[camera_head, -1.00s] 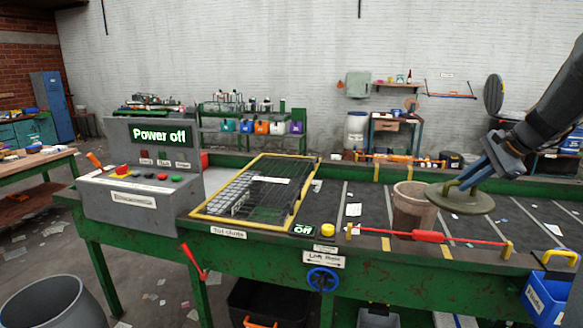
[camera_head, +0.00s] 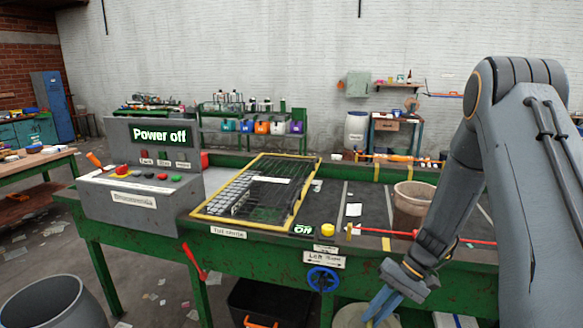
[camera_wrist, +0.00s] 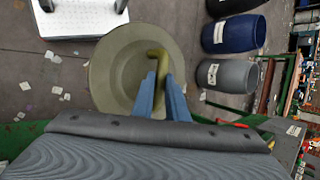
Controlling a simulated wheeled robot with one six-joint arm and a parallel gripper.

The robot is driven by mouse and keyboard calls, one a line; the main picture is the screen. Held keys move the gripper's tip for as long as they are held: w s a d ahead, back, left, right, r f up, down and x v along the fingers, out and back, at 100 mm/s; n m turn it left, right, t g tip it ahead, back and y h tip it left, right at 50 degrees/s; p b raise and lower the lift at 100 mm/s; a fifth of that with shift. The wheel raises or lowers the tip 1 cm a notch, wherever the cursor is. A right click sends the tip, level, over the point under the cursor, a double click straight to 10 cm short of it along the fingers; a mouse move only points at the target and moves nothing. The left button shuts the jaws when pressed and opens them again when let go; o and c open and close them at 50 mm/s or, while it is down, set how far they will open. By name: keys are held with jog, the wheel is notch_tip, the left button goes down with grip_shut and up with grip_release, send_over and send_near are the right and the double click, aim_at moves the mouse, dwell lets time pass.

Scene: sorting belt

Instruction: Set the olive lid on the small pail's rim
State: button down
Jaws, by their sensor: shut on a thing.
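The small pail (camera_head: 412,208) is brown and open at the top. It stands on the dark belt, partly behind my arm in the head view. The round olive lid (camera_head: 347,316) is low at the bottom edge of the head view, in front of the bench and partly cut off. My gripper (camera_head: 378,308) points down, its blue fingers shut on the lid's handle. In the wrist view the lid (camera_wrist: 108,68) shows face-on, with the handle between the fingers (camera_wrist: 162,78). The lid is well away from the pail.
A red bar (camera_head: 480,241) runs along the belt's front edge beside the pail. The green bench (camera_head: 250,250) carries a blue handwheel (camera_head: 323,279). The wrist view shows barrels (camera_wrist: 235,34) and a white platform (camera_wrist: 80,18) on the floor.

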jog(key=shift+n+g, duration=0.4)
jog(key=shift+n, duration=0.2)
jog(key=x, duration=0.4)
jog(key=shift+s, duration=0.15)
jog(key=w+f+b, duration=0.4)
jog(key=f+b, duration=1)
jog(key=shift+b, duration=0.4)
